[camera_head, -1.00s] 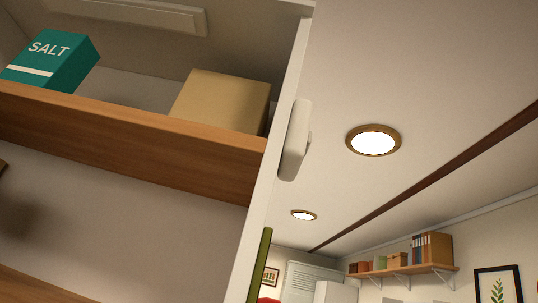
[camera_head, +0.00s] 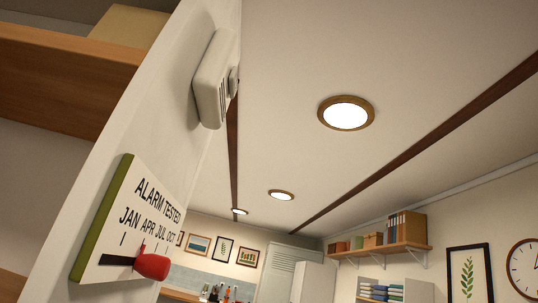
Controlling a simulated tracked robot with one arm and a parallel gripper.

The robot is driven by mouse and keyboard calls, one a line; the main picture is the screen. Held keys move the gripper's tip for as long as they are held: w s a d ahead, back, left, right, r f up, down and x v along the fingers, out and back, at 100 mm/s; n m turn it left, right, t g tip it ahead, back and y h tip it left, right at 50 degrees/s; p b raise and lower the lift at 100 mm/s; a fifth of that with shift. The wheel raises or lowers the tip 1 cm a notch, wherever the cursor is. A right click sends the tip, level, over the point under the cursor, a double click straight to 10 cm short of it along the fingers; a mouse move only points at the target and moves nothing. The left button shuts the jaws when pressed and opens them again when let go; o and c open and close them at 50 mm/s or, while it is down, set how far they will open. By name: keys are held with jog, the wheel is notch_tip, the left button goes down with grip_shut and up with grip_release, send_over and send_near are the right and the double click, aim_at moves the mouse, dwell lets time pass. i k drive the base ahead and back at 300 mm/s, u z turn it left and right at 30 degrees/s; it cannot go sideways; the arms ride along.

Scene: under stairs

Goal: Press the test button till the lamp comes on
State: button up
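A white alarm unit (camera_head: 211,82) is fixed high on the white side panel, left of centre. I see it from the side, with dark slots and a small round knob-like part (camera_head: 233,81) on its right face. I cannot tell whether that part is the test button, and no lit lamp shows on the unit. Below it is an "ALARM TESTED" board (camera_head: 137,220) with month marks, a black pointer and a red knob (camera_head: 152,266). My gripper is not in view.
The white panel (camera_head: 172,135) edges a wooden shelf (camera_head: 65,75) at the left. Round ceiling lights (camera_head: 346,113) are lit. A far wall shelf (camera_head: 392,249) holds boxes and binders, with a clock (camera_head: 524,268) at the right. The space right of the unit looks open.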

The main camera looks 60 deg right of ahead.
aim_at(233, 76)
jog(key=z, duration=1.55)
jog(key=k, duration=0.8)
jog(key=u, duration=0.6)
jog(key=i, duration=1.05)
